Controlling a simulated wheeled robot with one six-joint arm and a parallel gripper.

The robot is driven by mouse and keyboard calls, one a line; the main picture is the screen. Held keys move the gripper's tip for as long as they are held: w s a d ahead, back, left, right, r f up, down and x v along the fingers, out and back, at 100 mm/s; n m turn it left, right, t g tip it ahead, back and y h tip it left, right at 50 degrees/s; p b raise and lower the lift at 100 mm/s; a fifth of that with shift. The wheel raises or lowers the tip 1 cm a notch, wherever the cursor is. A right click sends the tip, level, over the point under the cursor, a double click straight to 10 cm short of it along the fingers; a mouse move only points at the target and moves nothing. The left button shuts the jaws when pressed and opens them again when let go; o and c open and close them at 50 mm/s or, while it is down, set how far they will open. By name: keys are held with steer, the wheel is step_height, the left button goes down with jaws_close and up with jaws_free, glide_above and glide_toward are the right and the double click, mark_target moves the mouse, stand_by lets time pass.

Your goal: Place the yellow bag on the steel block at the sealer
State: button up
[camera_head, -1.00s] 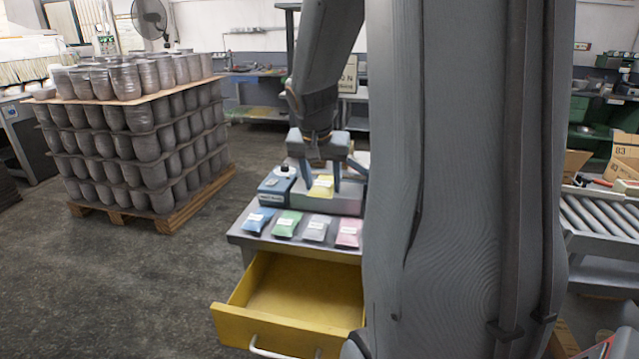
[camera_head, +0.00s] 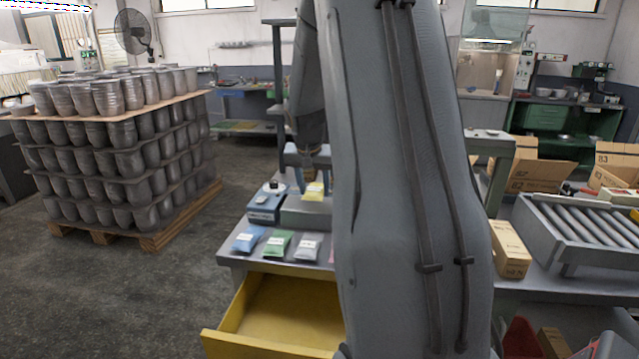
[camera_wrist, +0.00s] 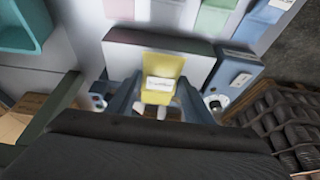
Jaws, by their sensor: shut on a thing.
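In the head view the steel block (camera_head: 300,212) stands on the bench, right beside the blue sealer (camera_head: 264,207). The bag is at the block's top; whether it touches the block I cannot tell. My arm hides the block's right part in the head view.
Blue (camera_head: 248,239), green (camera_head: 277,244) and white (camera_head: 306,247) bags lie along the bench's front; a pink bag (camera_wrist: 215,18) is mostly hidden in the head view. A yellow drawer (camera_head: 285,312) stands open below. Stacked pots on a pallet (camera_head: 140,238) stand left.

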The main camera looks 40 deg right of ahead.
mark_target(318, 188)
steer(key=w+d+p, duration=0.1)
steer(key=w+d, duration=0.1)
steer(key=w+d+p, duration=0.1)
steer(key=w+d, duration=0.1)
steer(key=d, duration=0.1)
steer(key=shift+w, duration=0.1)
steer(key=shift+f+p, duration=1.1)
steer(key=shift+f, duration=0.6)
steer(key=shift+f, duration=0.2)
steer(key=shift+f+b, duration=0.35)
steer(key=shift+b, duration=0.2)
steer(key=o, duration=1.1)
steer(key=shift+r, duration=0.1)
